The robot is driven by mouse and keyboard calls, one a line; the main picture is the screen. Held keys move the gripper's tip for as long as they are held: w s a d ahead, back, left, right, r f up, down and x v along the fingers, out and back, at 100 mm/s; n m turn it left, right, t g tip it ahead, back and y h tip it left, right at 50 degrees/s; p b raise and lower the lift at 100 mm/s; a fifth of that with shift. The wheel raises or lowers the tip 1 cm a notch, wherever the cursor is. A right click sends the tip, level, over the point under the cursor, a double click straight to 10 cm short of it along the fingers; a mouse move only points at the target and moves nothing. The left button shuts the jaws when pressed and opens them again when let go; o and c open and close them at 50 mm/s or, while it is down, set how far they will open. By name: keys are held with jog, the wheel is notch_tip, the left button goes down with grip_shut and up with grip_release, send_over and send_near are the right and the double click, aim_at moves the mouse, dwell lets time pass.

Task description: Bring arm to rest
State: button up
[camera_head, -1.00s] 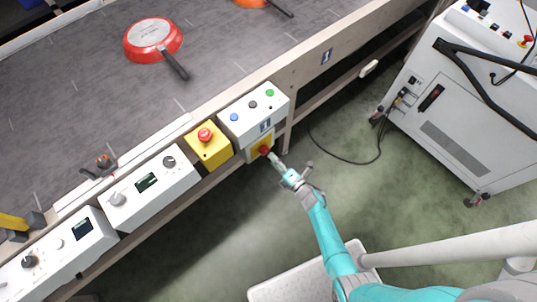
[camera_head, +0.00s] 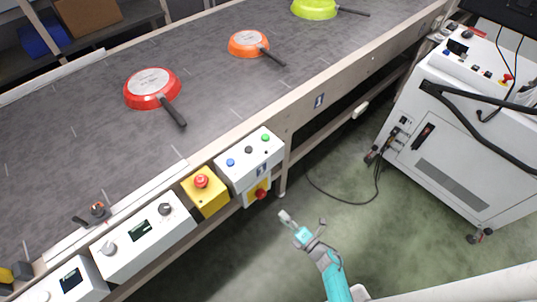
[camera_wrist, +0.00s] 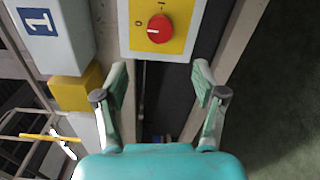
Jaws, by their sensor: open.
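My gripper (camera_head: 303,222) is open and empty in the head view, over the green floor just off the conveyor's front edge. In the wrist view my gripper (camera_wrist: 160,88) shows its two fingers spread apart with nothing between them. A red rotary switch (camera_wrist: 158,28) on a yellow plate is ahead of the fingers, apart from them. The same red switch (camera_head: 262,194) shows in the head view below the white button box (camera_head: 246,160).
A yellow emergency-stop box (camera_head: 206,198) and white control boxes line the conveyor (camera_head: 200,130) edge. A red pan (camera_head: 152,86), an orange pan (camera_head: 248,43) and a green pan (camera_head: 314,9) lie on the belt. A white cabinet (camera_head: 450,140) stands right. Floor between is clear, with a cable.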

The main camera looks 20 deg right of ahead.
jog(key=s+a+r+m+h, duration=0.2)
jog(key=s+r+m, duration=0.5)
jog(key=s, duration=0.3)
jog(key=s+a+r+m+h, duration=0.25)
jog(key=s+r+m, duration=0.35)
jog(key=s+r, duration=0.3)
jog(key=s+r+m+g, duration=0.1)
jog(key=s+r+m, duration=0.4)
jog(key=r, duration=0.4)
jog(key=s+r+m+g, duration=0.1)
jog(key=s+r+m, duration=0.4)
jog(key=r, duration=0.3)
jog(key=shift+s+d+r+h, duration=0.3)
jog(key=shift+s+r+h, duration=0.15)
jog(key=shift+s, duration=0.4)
